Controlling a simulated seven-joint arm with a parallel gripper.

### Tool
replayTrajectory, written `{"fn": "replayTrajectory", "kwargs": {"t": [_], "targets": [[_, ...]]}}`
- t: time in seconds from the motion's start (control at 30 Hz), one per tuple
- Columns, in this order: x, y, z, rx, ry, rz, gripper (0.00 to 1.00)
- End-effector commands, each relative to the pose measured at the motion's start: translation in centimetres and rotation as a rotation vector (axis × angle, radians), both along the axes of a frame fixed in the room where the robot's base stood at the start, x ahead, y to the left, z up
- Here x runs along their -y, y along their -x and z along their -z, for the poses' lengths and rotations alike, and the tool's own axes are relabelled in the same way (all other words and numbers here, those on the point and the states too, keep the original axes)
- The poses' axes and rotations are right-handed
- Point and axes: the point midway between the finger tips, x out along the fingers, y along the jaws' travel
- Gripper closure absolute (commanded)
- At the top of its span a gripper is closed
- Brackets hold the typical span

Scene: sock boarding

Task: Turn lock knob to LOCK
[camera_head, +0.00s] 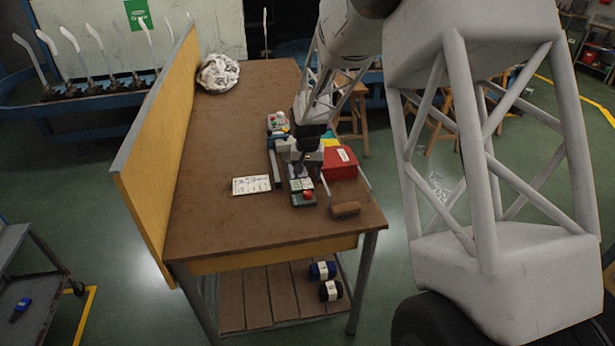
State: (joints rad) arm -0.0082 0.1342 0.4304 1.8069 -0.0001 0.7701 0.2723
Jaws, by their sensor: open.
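A small dark control box (304,200) with a red round button (308,194) and pale label plates (300,184) sits on the brown workbench (215,215). My gripper (299,170) points down just behind and above the label plates. Its fingers are open but tiny in this view, and I cannot tell whether they touch anything. The lock knob is not clear to see; it may be hidden by the fingers or too small. The LOCK marking cannot be read.
A red box (340,163) stands right of the gripper. A metal rail (275,168) runs left of it. A brown roller (346,209) is near the front edge. A white paper card (251,185) lies left. A white cloth pile (218,73) lies at the far end by a yellow partition (160,135).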

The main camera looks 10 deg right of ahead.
Motion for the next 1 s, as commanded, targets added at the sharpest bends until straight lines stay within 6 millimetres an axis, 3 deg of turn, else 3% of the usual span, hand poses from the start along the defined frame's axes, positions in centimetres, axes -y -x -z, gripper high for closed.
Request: {"fn": "replayTrajectory", "kwargs": {"t": [0.6,1.0], "targets": [[0.02,-0.06,0.26,0.0,0.0,-0.42,0.41],[0.01,-0.04,0.32,0.0,0.0,-0.441,0.41]]}}
